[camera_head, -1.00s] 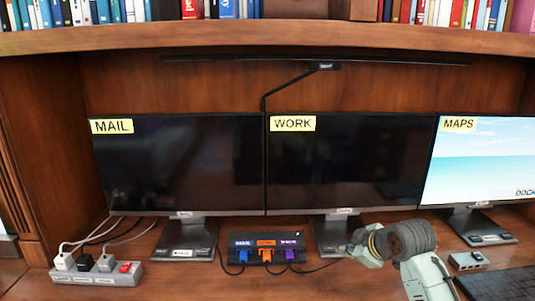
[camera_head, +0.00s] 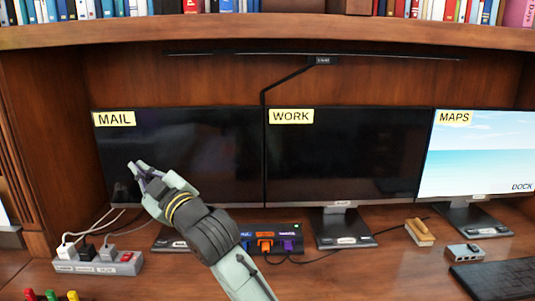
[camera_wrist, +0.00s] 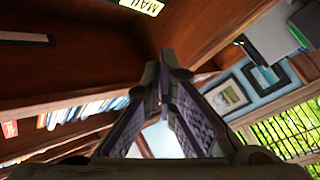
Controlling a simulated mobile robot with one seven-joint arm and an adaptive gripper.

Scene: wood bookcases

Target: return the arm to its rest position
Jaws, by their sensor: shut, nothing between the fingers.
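My gripper (camera_head: 140,172) is raised in front of the dark monitor labelled MAIL (camera_head: 190,140) in the head view, with my arm coming up from the bottom edge. Its fingers point up and to the left. In the wrist view the fingers (camera_wrist: 163,65) meet at their tips with nothing between them. Beyond them are the bookcase wood, a row of books (camera_wrist: 85,110), framed pictures (camera_wrist: 228,95) and a window (camera_wrist: 290,130).
A power strip (camera_head: 95,265) with plugs stands at the lower left. A hub with coloured plugs (camera_head: 265,245) is partly behind my arm. The WORK monitor (camera_head: 340,155), MAPS monitor (camera_head: 485,155), a small brush-like block (camera_head: 420,232) and keyboard (camera_head: 495,278) lie to the right.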

